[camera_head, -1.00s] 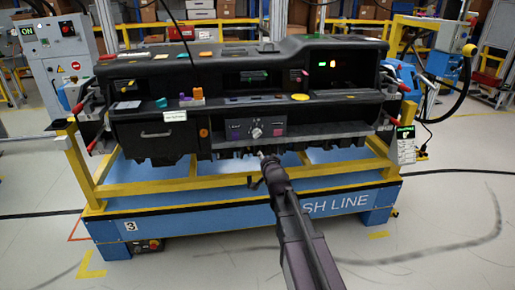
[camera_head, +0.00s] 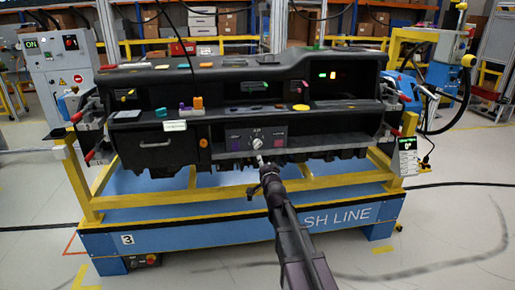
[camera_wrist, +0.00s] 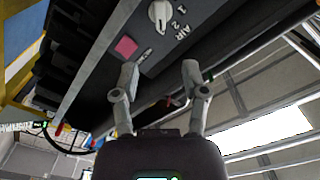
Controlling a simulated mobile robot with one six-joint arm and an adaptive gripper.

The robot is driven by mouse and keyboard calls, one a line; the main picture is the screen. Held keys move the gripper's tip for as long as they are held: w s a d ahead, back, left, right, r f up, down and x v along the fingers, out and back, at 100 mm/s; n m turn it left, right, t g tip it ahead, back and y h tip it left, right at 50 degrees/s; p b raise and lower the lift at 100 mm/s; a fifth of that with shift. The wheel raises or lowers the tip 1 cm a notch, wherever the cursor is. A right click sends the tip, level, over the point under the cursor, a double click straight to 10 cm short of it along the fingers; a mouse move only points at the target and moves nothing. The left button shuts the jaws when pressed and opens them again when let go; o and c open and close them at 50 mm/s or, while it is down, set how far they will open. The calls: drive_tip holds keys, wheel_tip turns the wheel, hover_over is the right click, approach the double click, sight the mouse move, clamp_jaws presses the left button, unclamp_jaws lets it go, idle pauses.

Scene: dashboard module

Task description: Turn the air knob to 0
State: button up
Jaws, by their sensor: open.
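The air knob (camera_head: 257,143) is a pale round dial on the grey control panel at the middle of the dashboard's front. In the wrist view the white knob (camera_wrist: 158,13) is at the top, beside the printed word AIR and the numbers 1 and 2. No 0 mark is visible there. My gripper (camera_wrist: 160,75) is open and empty, its two fingers spread below the knob and apart from it. In the head view my gripper (camera_head: 262,160) is just below the knob, small and partly hard to make out. A pink square (camera_wrist: 126,47) lies left of the AIR label.
The black dashboard (camera_head: 165,133) rests on a yellow and blue stand (camera_head: 180,228). Its shelf holds several small coloured parts, including orange and purple ones (camera_head: 197,103). The yellow rail (camera_head: 320,183) crosses below the panel.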

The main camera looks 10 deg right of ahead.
sight(258, 146)
drive_tip(key=w, duration=1.3)
clamp_jaws()
drive_tip(key=shift+a, duration=0.2)
drive_tip(key=shift+d, duration=0.15)
